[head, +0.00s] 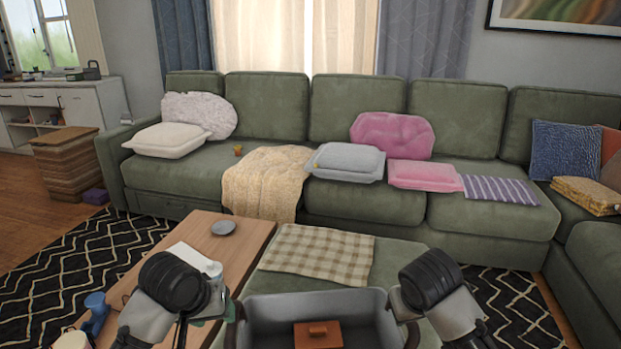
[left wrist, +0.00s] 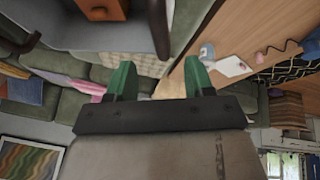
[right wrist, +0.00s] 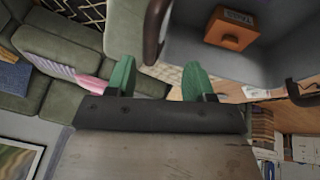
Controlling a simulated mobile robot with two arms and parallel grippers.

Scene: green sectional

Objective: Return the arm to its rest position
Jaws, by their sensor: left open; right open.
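My left arm shows at the bottom left of the head view. In the left wrist view its gripper (left wrist: 160,80) is open, with green fingers apart and nothing between them. My right arm shows at the bottom right of the head view. In the right wrist view its gripper (right wrist: 160,80) is also open and empty. A grey bin (head: 262,308) sits between the two arms in the head view, with a brown box (head: 318,335) in it. The bin's dark handles show near the fingers in both wrist views; I cannot tell if anything touches.
A green ottoman carries a checkered cloth (head: 318,254). Behind is a green sectional (head: 360,205) with cushions and a yellow blanket (head: 262,183). Patterned rugs lie at both sides.

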